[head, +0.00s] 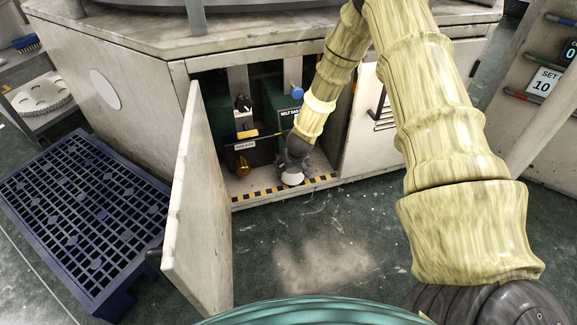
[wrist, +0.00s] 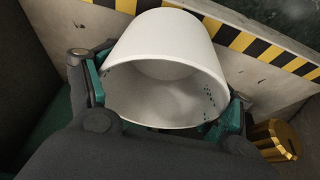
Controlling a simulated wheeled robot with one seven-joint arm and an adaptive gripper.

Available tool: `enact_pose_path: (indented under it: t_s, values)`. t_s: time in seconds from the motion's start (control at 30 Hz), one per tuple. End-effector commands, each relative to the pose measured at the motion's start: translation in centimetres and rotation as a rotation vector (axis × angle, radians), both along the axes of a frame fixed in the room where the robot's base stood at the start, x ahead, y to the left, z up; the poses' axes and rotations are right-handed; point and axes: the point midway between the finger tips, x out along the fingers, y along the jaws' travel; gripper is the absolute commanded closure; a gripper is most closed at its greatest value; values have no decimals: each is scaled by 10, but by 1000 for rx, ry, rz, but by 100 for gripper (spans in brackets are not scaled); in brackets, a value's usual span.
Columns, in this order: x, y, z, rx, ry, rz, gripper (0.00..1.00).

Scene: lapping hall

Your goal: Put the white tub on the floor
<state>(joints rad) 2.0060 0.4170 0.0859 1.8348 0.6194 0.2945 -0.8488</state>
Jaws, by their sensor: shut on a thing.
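The white tub (wrist: 165,60) fills the middle of the wrist view, its open mouth facing the camera. My gripper (wrist: 165,105) has one finger on each side of the tub and is shut on it. In the head view the tub (head: 291,178) shows as a small white patch below my gripper (head: 294,168), inside the open cabinet just behind the striped front edge. I cannot tell whether the tub touches the cabinet bottom. The floor (head: 310,245) lies in front of the cabinet.
An open cabinet door (head: 196,215) stands out on the left, and another door panel (head: 362,125) is on the right. A yellow-black striped sill (head: 255,194) edges the cabinet. A brass-coloured part (wrist: 274,140) is near the tub. A blue pallet (head: 85,205) lies on the left.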

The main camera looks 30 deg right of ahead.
Motion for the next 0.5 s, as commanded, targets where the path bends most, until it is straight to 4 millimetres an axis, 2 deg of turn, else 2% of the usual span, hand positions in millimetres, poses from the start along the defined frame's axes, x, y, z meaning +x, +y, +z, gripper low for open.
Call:
enact_pose_path:
  t_s: [0.27, 0.33, 0.5]
  values:
    - [39, -6, -2, -3, -5, 1, 58]
    - [36, -7, -10, 0, -1, -1, 58]
    - [36, -6, -15, 1, -1, -1, 58]
